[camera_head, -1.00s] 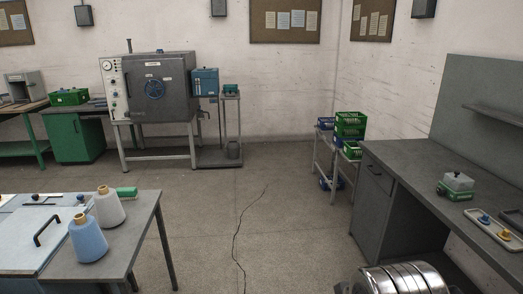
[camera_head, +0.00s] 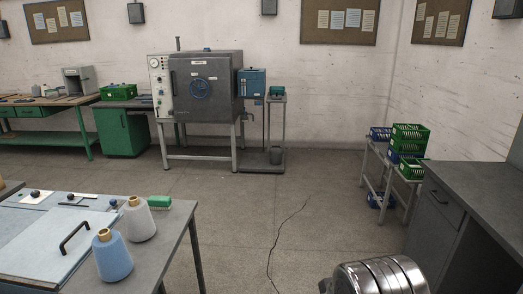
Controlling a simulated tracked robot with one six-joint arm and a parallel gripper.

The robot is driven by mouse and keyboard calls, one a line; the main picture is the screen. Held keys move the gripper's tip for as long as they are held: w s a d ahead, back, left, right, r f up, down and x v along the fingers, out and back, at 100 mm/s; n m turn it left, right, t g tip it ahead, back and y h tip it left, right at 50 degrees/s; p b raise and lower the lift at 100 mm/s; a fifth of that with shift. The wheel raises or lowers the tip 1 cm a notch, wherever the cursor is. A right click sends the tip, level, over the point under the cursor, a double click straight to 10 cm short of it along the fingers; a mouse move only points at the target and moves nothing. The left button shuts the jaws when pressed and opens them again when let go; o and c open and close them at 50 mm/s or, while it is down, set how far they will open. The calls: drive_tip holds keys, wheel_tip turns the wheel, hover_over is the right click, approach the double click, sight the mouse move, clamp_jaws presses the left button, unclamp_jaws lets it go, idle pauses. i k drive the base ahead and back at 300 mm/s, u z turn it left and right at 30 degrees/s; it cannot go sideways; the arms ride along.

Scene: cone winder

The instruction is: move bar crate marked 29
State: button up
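No number 29 can be read in this view, so I cannot tell which crate carries it. Several small slatted crates are on a low grey rack (camera_head: 366,176) at the right, by the wall corner. A green crate (camera_head: 410,137) stands on top of a blue crate (camera_head: 403,157). Another green crate (camera_head: 413,170) is at the rack's near end, and a blue crate (camera_head: 380,134) is at its far left. A further blue crate (camera_head: 379,201) is low down. One more green crate (camera_head: 118,91) stands on the green cabinet at the back left.
A table (camera_head: 174,236) with two yarn cones (camera_head: 113,257) is at the near left. A grey workbench (camera_head: 478,193) bounds the right. A steamer-like machine (camera_head: 207,88) stands at the back wall. Open cracked floor (camera_head: 262,212) lies between.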

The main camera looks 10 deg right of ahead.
sight(385, 136)
drive_tip(key=u, duration=0.1)
drive_tip(key=i, duration=1.5)
drive_tip(key=z, duration=0.3)
drive_tip(key=i, duration=0.7)
drive_tip(key=z, duration=0.8)
drive_tip(key=i, duration=0.55)
drive_tip(key=z, duration=0.6)
drive_tip(key=i, duration=0.55)
drive_tip(key=z, duration=0.3)
